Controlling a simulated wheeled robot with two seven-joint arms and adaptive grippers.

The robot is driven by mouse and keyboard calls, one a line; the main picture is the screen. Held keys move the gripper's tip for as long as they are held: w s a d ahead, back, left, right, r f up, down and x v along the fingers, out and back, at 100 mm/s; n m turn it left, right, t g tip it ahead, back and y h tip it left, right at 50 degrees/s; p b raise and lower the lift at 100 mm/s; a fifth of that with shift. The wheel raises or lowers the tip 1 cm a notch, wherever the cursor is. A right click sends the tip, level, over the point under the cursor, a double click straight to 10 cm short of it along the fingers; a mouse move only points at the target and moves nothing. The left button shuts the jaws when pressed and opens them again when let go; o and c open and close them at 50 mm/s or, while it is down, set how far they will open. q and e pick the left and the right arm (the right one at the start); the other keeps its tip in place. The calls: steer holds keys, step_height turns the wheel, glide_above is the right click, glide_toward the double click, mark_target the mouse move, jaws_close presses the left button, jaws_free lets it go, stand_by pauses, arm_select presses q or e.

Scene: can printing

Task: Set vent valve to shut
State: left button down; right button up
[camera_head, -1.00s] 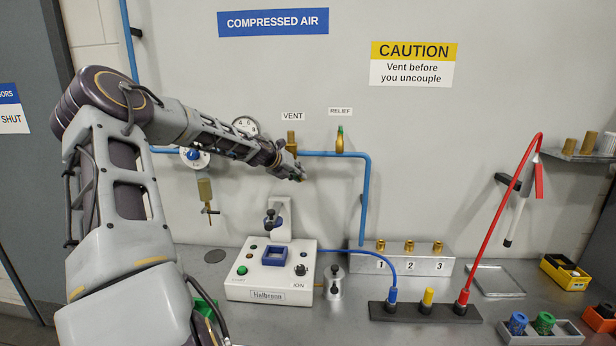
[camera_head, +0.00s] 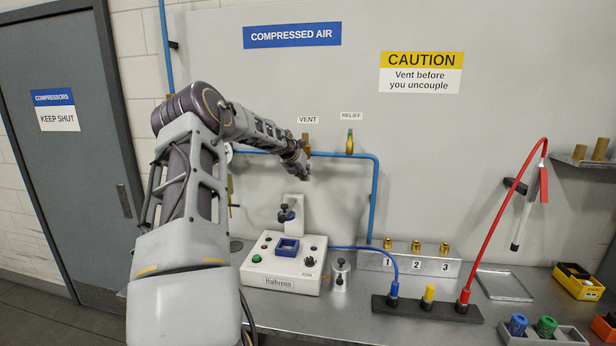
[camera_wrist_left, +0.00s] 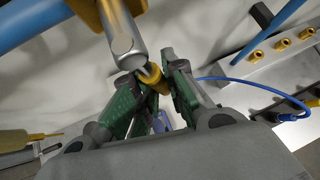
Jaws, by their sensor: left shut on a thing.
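The vent valve (camera_head: 308,138) is a brass fitting on the blue pipe under the VENT label (camera_head: 308,120). My left gripper (camera_head: 304,172) is at the valve, just below it, and hides most of its handle in the head view. The green-padded fingers of my left gripper (camera_wrist_left: 155,82) are shut on the lever's tip end. My right gripper is not in view.
The relief valve (camera_head: 350,143) stands just right on the same pipe. Below are a white machine (camera_head: 283,262) with a blue nest and a row of brass couplings (camera_head: 416,246). A red hose (camera_head: 508,210) is further right.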

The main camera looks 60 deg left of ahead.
arm_select(q)
steer(key=shift+s+a+g, duration=0.2)
steer(key=shift+g, duration=0.1)
steer(key=shift+s+m+y, duration=0.1)
steer(key=shift+m+y, duration=0.2)
steer(key=c, duration=1.5)
jaws_free()
steer(key=shift+a, duration=0.1)
steer(key=shift+o, duration=0.2)
steer(key=shift+s+r, duration=0.1)
steer(key=shift+r, duration=0.05)
steer(key=v, duration=1.1)
steer(key=shift+d+r, duration=0.2)
steer(key=shift+d, duration=0.05)
steer(key=shift+s, duration=0.1)
